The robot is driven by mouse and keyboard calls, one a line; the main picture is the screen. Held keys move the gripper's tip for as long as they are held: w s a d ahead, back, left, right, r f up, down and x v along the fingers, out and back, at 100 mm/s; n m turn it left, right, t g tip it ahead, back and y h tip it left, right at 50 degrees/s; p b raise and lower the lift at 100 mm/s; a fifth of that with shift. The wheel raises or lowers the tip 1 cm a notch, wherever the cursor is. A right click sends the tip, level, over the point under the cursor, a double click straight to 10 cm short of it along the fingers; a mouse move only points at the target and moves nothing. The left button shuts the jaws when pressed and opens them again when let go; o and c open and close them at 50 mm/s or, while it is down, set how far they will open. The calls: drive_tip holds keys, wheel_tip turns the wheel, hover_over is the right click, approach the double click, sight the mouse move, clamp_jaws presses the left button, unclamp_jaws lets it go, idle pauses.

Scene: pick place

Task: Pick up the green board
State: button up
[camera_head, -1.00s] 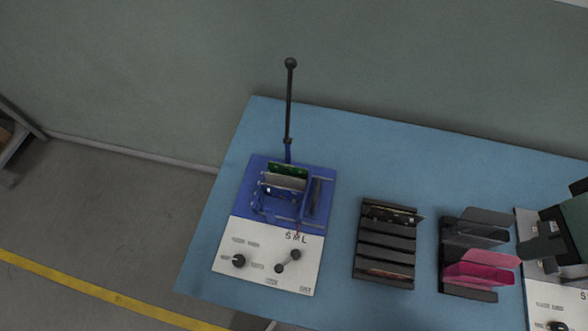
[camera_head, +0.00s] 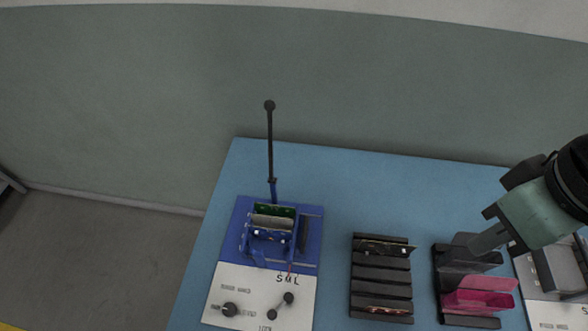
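A green board (camera_head: 274,210) stands upright in the blue fixture of the machine at the left of the table, behind a grey part. Only its upper strip shows. My arm enters at the right edge, and its end (camera_head: 490,240) is over the right side of the table, above the black rack with pink boards and far from the green board. The fingertips are not clear, so I cannot tell whether the gripper is open or shut.
The blue-and-white machine (camera_head: 247,292) has knobs and a tall black lever (camera_head: 270,145). A black slotted rack (camera_head: 381,275) holds dark boards. Another black rack (camera_head: 450,315) holds pink boards (camera_head: 478,302). A second machine (camera_head: 560,314) stands at the right. Bare blue table (camera_head: 345,195) lies behind the racks.

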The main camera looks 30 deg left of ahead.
drive_tip(key=w+a+f+n+y+b, duration=0.1)
drive_tip(key=w+a+f+n, duration=0.15)
drive_tip(key=a, duration=0.45)
drive_tip(key=w+a+f+n+b, duration=0.1)
drive_tip(key=w+a+f+n, duration=0.2)
drive_tip(key=a, duration=0.4)
drive_tip(key=n+g+y+b, duration=0.2)
drive_tip(key=n, duration=0.5)
approach(274, 207)
drive_tip(key=p+x, duration=0.3)
drive_tip(key=shift+a+f, duration=0.3)
drive_tip(key=p+x, duration=0.2)
drive_tip(key=x, duration=0.2)
drive_tip(key=shift+s+a+f, duration=0.1)
drive_tip(key=shift+s+f, duration=0.05)
drive_tip(key=shift+f, duration=0.25)
drive_tip(key=shift+a+f+p, duration=0.15)
drive_tip(key=shift+f+p, duration=0.15)
drive_tip(key=shift+f, duration=0.15)
drive_tip(key=shift+f+b, duration=0.25)
drive_tip(key=shift+b, duration=0.25)
